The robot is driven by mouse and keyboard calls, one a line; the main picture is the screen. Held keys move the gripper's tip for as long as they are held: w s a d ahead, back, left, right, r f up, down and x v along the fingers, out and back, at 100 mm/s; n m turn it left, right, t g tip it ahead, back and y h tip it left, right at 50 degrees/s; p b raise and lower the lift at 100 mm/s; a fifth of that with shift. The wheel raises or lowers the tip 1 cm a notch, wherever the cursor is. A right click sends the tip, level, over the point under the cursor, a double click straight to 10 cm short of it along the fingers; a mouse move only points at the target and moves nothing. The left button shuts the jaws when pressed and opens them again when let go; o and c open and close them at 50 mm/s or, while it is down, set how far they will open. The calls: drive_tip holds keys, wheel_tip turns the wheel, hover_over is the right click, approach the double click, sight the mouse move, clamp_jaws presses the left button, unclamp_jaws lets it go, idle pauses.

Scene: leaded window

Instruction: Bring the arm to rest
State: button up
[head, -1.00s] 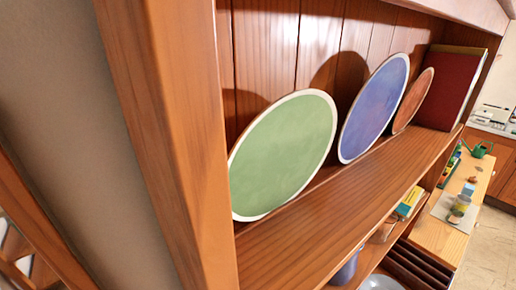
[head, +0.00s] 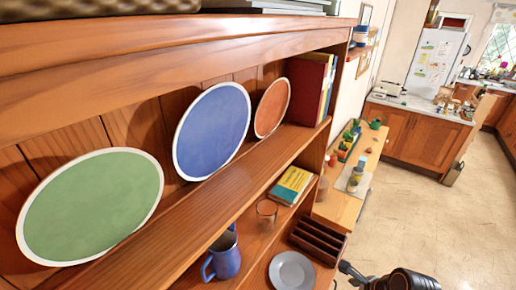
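A black part of my arm's end, which looks like my gripper (head: 350,270), shows at the bottom edge of the head view, right of centre. It is mostly cut off by the frame, so I cannot tell how its fingers stand or whether they hold anything. In the picture it lies to the right of the grey plate (head: 292,271) on the lower shelf. The rest of the arm is out of view.
A wooden shelf unit (head: 250,30) fills the left, with green (head: 92,207), blue (head: 212,132) and orange (head: 271,108) discs leaning upright. A blue jug (head: 223,255), glass (head: 267,212), books (head: 292,184) and dark rack (head: 318,241) sit lower. Open floor (head: 425,215) lies right.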

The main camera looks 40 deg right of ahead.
drive_tip(key=w+a+n+t+h+b, duration=0.15)
drive_tip(key=w+a+n+b, duration=0.25)
drive_tip(key=w+a+n, duration=1)
drive_tip(key=w+a+r+n+t+b, duration=0.1)
drive_tip(key=a+r+n+t+b, duration=0.25)
drive_tip(key=a+n, duration=1)
drive_tip(key=s+a+r+n+t+y, duration=0.1)
drive_tip(key=a+r+n+t, duration=0.15)
drive_tip(key=a, duration=0.45)
drive_tip(key=s+a+r+n+t+y, duration=0.1)
drive_tip(key=a+r+n, duration=0.15)
drive_tip(key=a, duration=0.45)
wheel_tip(320, 180, up, 12)
drive_tip(key=p, duration=1.1)
drive_tip(key=shift+d+p, duration=0.3)
drive_tip(key=shift+p, duration=0.1)
drive_tip(key=shift+f+h, duration=0.1)
drive_tip(key=shift+h, duration=0.15)
